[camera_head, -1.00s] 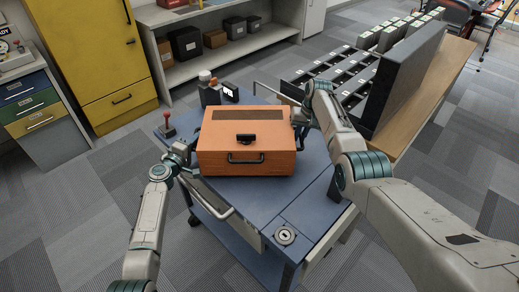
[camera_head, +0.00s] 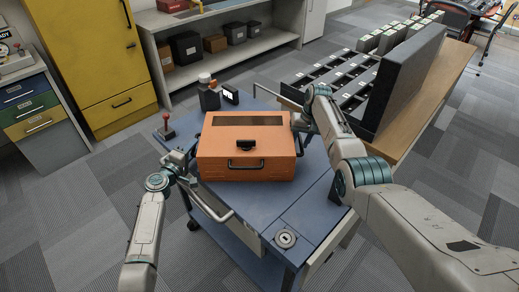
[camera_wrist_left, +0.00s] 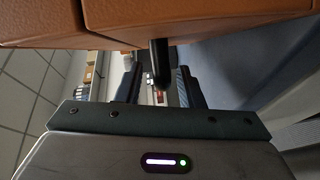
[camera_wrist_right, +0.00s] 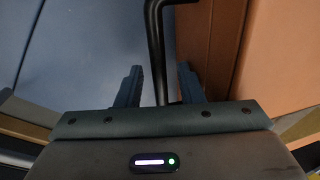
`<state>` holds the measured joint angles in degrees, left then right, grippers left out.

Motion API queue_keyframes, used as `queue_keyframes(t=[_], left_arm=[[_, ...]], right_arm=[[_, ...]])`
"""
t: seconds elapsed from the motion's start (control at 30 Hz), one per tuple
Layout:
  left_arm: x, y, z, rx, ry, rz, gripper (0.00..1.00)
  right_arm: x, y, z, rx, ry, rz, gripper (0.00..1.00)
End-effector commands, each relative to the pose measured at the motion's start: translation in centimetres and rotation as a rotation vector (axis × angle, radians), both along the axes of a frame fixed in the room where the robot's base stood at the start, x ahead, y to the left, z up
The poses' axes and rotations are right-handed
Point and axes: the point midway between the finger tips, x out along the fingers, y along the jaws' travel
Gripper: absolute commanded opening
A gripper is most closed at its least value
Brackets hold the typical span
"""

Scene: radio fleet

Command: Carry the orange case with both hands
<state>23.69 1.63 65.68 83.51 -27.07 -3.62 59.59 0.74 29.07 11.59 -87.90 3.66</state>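The orange case (camera_head: 222,169) sits on the blue top of a cart (camera_head: 262,205), with a black front handle and a dark panel on its lid. My left gripper (camera_head: 187,158) is at the case's left side. In the left wrist view, a black side handle (camera_wrist_left: 160,62) comes down between its spread fingers (camera_wrist_left: 160,88). My right gripper (camera_head: 300,119) is at the case's right side, partly hidden by my arm. In the right wrist view, the other black side handle (camera_wrist_right: 156,45) runs between its spread fingers (camera_wrist_right: 158,86). I see no finger closed on either handle.
A red-knobbed joystick (camera_head: 166,124) and a dark radio-like item (camera_head: 209,96) stand on the cart beside and behind the case. A wooden table (camera_head: 428,98) with a tall dark panel is at right. A yellow cabinet (camera_head: 95,50) and shelves stand behind. Grey carpet is clear at left.

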Motion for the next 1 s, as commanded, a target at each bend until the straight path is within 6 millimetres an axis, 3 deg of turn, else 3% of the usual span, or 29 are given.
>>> queue_keyframes(t=[0.3,0.57,0.73,1.0], left_arm=[[-4.3,2.1,0.3,0.003,-0.001,0.001,0.34],[-5.8,2.9,0.6,0.001,-0.002,0.001,0.34],[-5.9,2.9,0.6,0.0,-0.002,0.001,0.34],[-5.9,2.9,0.6,0.0,-0.002,0.001,0.34]], right_arm=[[0.0,0.0,0.0,0.0,0.0,0.0,0.34],[0.0,0.0,0.3,0.0,-0.001,0.0,0.34],[0.0,-0.5,2.4,0.0,-0.004,-0.001,0.34],[0.0,-1.7,8.1,-0.001,-0.004,-0.001,0.34]])
